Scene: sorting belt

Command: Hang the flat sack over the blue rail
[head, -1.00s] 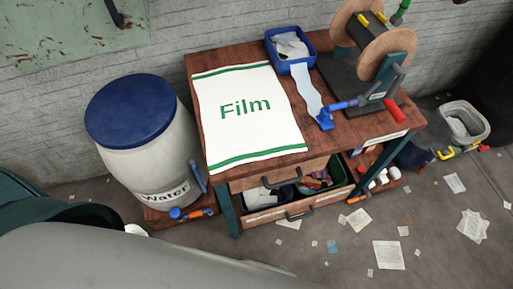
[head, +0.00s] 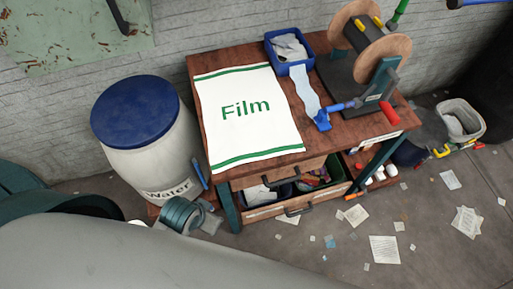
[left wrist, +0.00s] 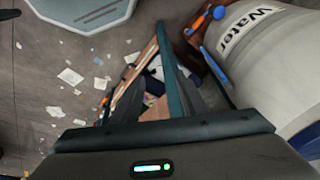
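The flat sack (head: 248,130) is white with green stripes and the word "Film". It lies flat on the left part of the brown workbench (head: 205,68). A short blue bar (head: 484,3) shows at the top right edge of the head view; I cannot tell whether it is the blue rail. My left gripper (head: 203,218) shows low beside the bench's front left leg, below the sack and apart from it. In the left wrist view its dark housing with a green light fills the bottom edge; the finger opening is not clear. My right gripper is not in view.
A white water barrel (head: 150,155) with a blue lid stands left of the bench. A blue bin (head: 275,48), a film reel (head: 385,55) and a red-handled tool (head: 389,113) occupy the bench's right half. An open drawer (head: 300,208) juts out in front. Papers litter the floor.

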